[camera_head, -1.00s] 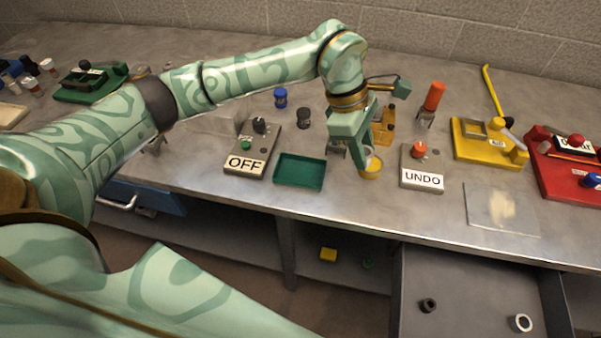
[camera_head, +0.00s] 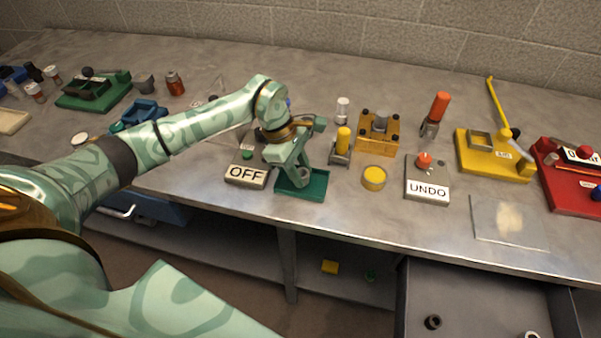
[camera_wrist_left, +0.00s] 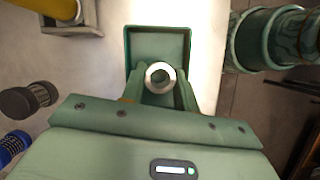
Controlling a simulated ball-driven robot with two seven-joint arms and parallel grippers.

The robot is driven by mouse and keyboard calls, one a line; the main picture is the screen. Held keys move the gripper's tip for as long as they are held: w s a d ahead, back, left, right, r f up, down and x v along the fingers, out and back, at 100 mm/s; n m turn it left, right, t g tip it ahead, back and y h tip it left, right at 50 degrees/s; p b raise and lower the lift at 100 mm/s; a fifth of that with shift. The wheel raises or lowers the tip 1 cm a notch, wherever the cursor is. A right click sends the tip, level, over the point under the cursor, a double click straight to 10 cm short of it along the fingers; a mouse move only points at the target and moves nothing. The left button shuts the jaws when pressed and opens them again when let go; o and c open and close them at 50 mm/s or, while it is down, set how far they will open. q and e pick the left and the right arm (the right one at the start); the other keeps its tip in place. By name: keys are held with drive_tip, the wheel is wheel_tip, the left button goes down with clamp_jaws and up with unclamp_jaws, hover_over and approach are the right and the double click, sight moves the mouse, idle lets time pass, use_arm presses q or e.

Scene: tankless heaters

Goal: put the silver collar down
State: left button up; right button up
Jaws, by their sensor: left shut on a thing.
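My left gripper (camera_head: 297,180) is over the green tray (camera_head: 318,187) on the bench. In the left wrist view its two fingers are shut on the silver collar (camera_wrist_left: 160,68), a short ring with a dark hole facing the camera. The green tray (camera_wrist_left: 128,48) shows beyond the collar in that view, and its visible floor is empty. I cannot tell whether the collar touches the tray floor. In the head view the fingers hide the collar. My right gripper is not in view.
The OFF box (camera_head: 246,174) stands close to the tray's left. A yellow disc (camera_head: 374,178), the UNDO box (camera_head: 427,180) and a wooden block (camera_head: 378,133) are to the right. An open drawer (camera_head: 470,300) juts out below the bench's front edge.

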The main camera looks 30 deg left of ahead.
use_arm(q)
drive_tip(key=shift+f, duration=0.6)
drive_tip(key=shift+w, duration=0.1)
drive_tip(key=shift+f, duration=0.15)
drive_tip(key=o, duration=0.8)
drive_tip(key=shift+a+r, duration=0.1)
drive_tip(key=shift+r, duration=0.35)
drive_tip(key=p+v, duration=0.1)
drive_tip(key=v, duration=1)
drive_tip(key=shift+r, duration=0.25)
